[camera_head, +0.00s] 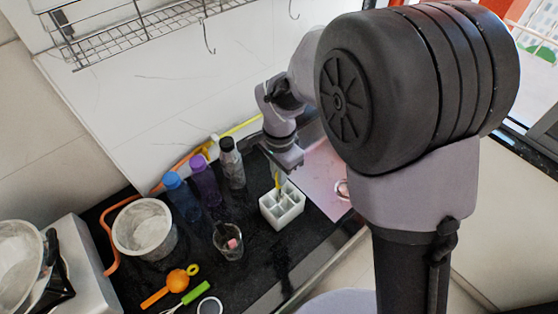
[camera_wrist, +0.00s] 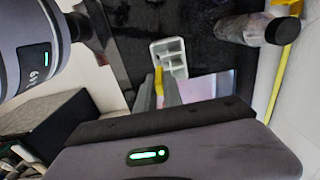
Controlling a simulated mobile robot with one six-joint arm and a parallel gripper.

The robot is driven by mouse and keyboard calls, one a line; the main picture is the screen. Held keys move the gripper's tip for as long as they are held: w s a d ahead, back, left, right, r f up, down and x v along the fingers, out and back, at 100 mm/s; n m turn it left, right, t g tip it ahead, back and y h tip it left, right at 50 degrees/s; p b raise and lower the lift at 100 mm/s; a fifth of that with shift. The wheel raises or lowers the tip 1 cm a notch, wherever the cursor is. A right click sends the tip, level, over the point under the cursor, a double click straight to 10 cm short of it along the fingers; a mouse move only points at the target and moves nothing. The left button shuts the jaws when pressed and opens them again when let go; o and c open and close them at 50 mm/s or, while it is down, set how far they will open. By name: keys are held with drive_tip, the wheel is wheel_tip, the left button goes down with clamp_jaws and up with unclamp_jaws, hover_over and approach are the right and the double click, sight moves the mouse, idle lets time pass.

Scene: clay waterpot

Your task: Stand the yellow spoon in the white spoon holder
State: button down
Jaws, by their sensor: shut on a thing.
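The white spoon holder (camera_head: 283,210) is a block with several square compartments, standing on the dark counter. It also shows in the wrist view (camera_wrist: 170,50), just beyond the fingertips. My gripper (camera_head: 282,168) is above the holder's back edge, pointing down. The gripper (camera_wrist: 160,88) is shut on the yellow spoon (camera_wrist: 158,78). In the head view the yellow spoon (camera_head: 277,179) hangs roughly upright at the holder's back left compartments. I cannot tell whether its lower end is inside a compartment or just above.
Blue (camera_head: 182,197), purple (camera_head: 205,181) and grey (camera_head: 231,163) bottles stand left of the holder. A glass (camera_head: 228,243) is at its front left, a white bowl (camera_head: 143,228) farther left. Orange (camera_head: 170,286) and green (camera_head: 195,293) utensils lie in front. A pink board (camera_head: 322,175) is right.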

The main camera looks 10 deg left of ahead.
sight(277, 196)
drive_tip(key=shift+s+a+f+b, duration=0.3)
drive_tip(key=shift+s+f, duration=0.05)
drive_tip(key=shift+s, duration=0.05)
drive_tip(key=shift+s+a+f, duration=0.1)
drive_tip(key=shift+a+f, duration=0.05)
drive_tip(key=shift+f, duration=0.15)
wheel_tip(277, 196, down, 10)
drive_tip(key=b, duration=0.8)
drive_tip(key=shift+b, duration=0.4)
